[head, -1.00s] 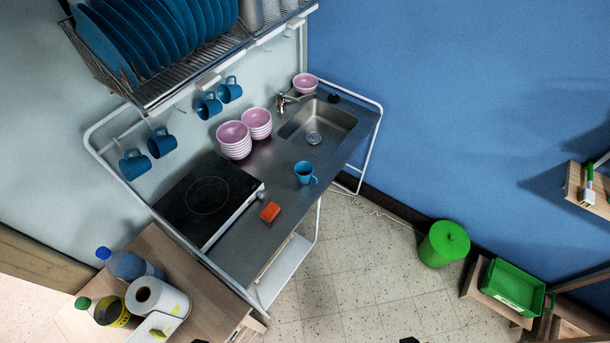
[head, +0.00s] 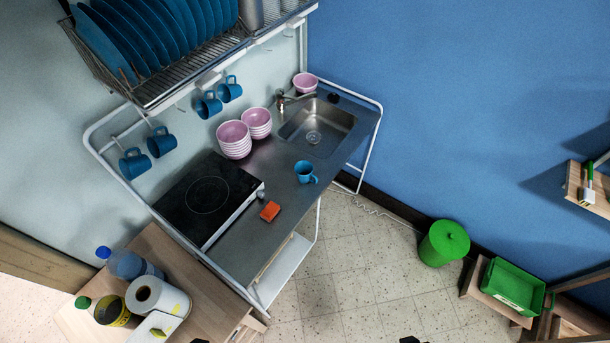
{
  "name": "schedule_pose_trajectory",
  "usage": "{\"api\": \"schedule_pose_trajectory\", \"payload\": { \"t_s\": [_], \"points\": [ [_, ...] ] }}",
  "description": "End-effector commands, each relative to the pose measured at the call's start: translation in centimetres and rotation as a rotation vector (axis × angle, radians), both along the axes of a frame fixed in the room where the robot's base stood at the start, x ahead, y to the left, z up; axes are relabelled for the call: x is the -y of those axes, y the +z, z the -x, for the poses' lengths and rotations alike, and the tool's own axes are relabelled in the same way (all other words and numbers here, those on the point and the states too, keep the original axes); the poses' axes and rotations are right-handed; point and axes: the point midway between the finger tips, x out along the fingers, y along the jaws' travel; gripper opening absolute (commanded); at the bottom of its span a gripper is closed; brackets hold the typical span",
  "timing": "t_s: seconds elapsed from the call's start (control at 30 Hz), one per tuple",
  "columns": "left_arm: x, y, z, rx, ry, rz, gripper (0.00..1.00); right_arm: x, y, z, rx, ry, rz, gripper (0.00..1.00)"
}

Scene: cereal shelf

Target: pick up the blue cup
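A blue cup (head: 305,172) stands upright on the steel counter (head: 258,238), between the sink and the orange sponge. Several more blue cups hang from hooks under the dish rack, such as one at the left (head: 133,164) and one nearer the sink (head: 230,90). No gripper can be made out, and none is at the cup.
Pink bowls (head: 235,140) are stacked behind the cup, near the sink (head: 318,127). A black hob (head: 205,195) and an orange sponge (head: 270,211) lie left of it. Bottles and a paper roll (head: 155,298) stand on a wooden cabinet. A green bin (head: 443,243) is on the floor.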

Motion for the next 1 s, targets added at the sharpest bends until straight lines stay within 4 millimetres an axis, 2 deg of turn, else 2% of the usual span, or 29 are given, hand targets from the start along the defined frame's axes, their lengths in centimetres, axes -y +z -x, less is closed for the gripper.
{"api": "schedule_pose_trajectory", "payload": {
  "t_s": [0.27, 0.87, 1.0],
  "points": [
    [0.00, 0.00, 0.00, 0.000, 0.000, 0.000, 0.43, 0.00, 0.00, -0.01, 0.000, 0.000, 0.000, 0.43],
    [0.00, -0.01, 0.00, 0.000, 0.000, 0.000, 1.00, 0.00, 0.01, -0.02, 0.000, 0.000, 0.000, 0.43],
    [0.00, -0.01, 0.00, 0.000, 0.000, 0.000, 1.00, 0.00, 0.02, -0.02, 0.001, 0.000, 0.000, 0.43]
  ]
}}
